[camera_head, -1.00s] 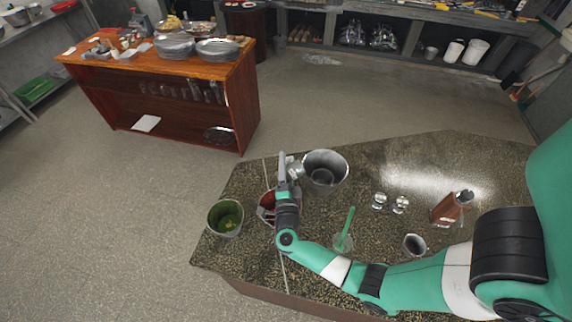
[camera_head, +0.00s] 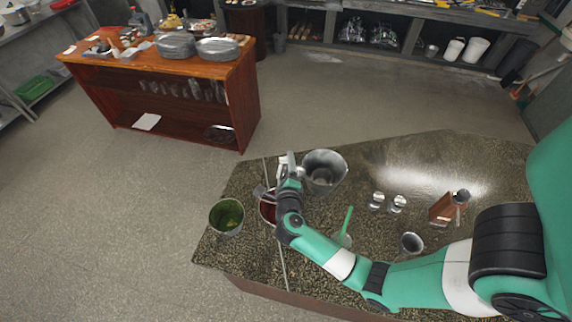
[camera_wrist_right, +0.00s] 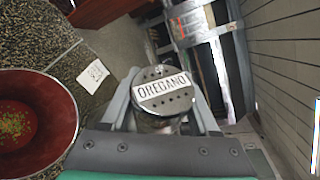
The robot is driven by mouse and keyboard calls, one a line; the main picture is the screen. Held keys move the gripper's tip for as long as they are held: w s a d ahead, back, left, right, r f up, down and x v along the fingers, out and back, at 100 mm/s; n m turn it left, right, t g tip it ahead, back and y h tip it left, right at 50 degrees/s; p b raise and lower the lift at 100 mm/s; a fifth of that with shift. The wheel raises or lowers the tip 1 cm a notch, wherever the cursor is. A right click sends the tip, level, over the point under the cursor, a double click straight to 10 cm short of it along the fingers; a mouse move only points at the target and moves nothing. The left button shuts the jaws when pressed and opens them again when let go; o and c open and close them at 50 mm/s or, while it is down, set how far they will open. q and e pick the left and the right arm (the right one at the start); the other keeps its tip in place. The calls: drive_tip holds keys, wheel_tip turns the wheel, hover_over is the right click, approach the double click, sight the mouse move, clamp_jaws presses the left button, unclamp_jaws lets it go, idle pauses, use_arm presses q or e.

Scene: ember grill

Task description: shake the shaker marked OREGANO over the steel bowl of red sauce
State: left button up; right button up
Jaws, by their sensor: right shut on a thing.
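The OREGANO shaker (camera_wrist_right: 163,95) has a steel cap with a dark-lettered white label and small holes, and it faces the right wrist camera. My right gripper (camera_head: 275,184) is shut on it, one finger on each side. In the head view the wrist hides most of the shaker. The bowl of red sauce (camera_head: 267,211) is partly hidden behind my right gripper, which is above its right side. In the right wrist view the bowl (camera_wrist_right: 68,118) is at the left edge, with green flecks on the red sauce. My left gripper is not in view.
A large steel pot (camera_head: 324,174) stands close to the right of my gripper. A green bowl (camera_head: 227,216) is left of the sauce. A green-handled tool (camera_head: 346,222), two small shakers (camera_head: 377,202), a wooden block (camera_head: 441,208) and a metal cup (camera_head: 411,243) stand to the right.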

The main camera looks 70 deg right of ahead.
drive_tip(key=m+y, duration=0.1)
drive_tip(key=m, duration=0.1)
drive_tip(key=shift+r+m, duration=0.15)
drive_tip(key=shift+m, duration=0.15)
drive_tip(key=m, duration=0.1)
drive_tip(key=m+t+y, duration=0.1)
drive_tip(key=m+y, duration=0.1)
drive_tip(key=shift+s+d+r+t, duration=0.15)
drive_tip(key=shift+r+t, duration=0.1)
drive_tip(key=shift+t, duration=0.15)
drive_tip(key=shift+m+t+y, duration=0.3)
drive_tip(key=shift+m+y, duration=0.1)
drive_tip(key=shift+m, duration=0.5)
drive_tip(key=shift+r+m+t+y, duration=0.3)
drive_tip(key=shift+r+m+t, duration=0.1)
drive_tip(key=shift+m, duration=0.1)
